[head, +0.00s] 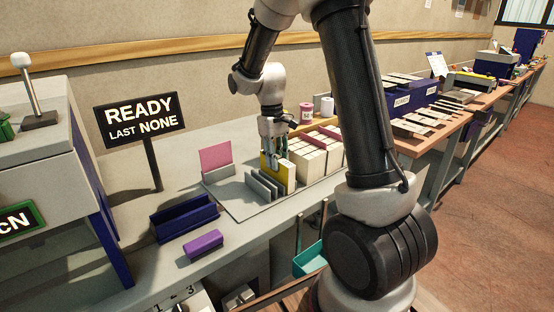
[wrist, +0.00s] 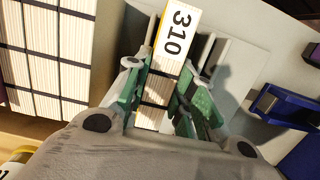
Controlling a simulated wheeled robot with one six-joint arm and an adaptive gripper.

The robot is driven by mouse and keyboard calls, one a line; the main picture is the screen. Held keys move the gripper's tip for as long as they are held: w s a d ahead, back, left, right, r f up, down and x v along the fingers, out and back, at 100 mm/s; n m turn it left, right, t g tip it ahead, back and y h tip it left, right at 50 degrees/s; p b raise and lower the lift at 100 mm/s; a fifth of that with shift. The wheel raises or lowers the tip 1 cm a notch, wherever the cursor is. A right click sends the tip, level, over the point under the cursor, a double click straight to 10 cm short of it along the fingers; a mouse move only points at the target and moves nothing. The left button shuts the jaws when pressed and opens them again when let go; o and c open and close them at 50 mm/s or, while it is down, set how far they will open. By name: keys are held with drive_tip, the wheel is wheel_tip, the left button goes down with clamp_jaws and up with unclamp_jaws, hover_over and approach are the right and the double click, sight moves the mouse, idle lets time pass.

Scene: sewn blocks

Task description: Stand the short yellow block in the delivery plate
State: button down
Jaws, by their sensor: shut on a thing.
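My gripper (head: 273,140) is shut on a yellow block (head: 278,172) with a pale page-like side. In the wrist view the gripper (wrist: 162,95) has its green-padded fingers on both sides of the block (wrist: 158,88), which bears a white label reading 310 and dark bands. The block is upright, just right of the grey upright dividers (head: 262,187). I cannot tell whether its lower end touches the surface. A light grey plate (head: 235,205) lies under the dividers, with a pink card behind it; I cannot tell whether this is the delivery plate.
Rows of cream blocks (head: 318,155) stand close to the right of the held block. A dark blue trough (head: 184,218) and a purple block (head: 203,244) lie to the left. A sign (head: 140,115) reads READY, LAST NONE. Bench space left of the plate is partly clear.

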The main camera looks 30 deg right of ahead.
drive_tip(key=shift+f, duration=0.1)
drive_tip(key=c, duration=1.2)
unclamp_jaws()
wheel_tip(320, 180, up, 12)
drive_tip(key=w, duration=0.2)
drive_tip(key=s+r+t, duration=0.1)
drive_tip(key=s+r, duration=0.3)
drive_tip(key=s, duration=0.2)
drive_tip(key=s+m+t, duration=0.2)
drive_tip(key=s+t, duration=0.3)
drive_tip(key=s, duration=1.4)
drive_tip(key=shift+s+d+r, duration=0.15)
drive_tip(key=shift+s+d, duration=0.15)
drive_tip(key=shift+d, duration=0.1)
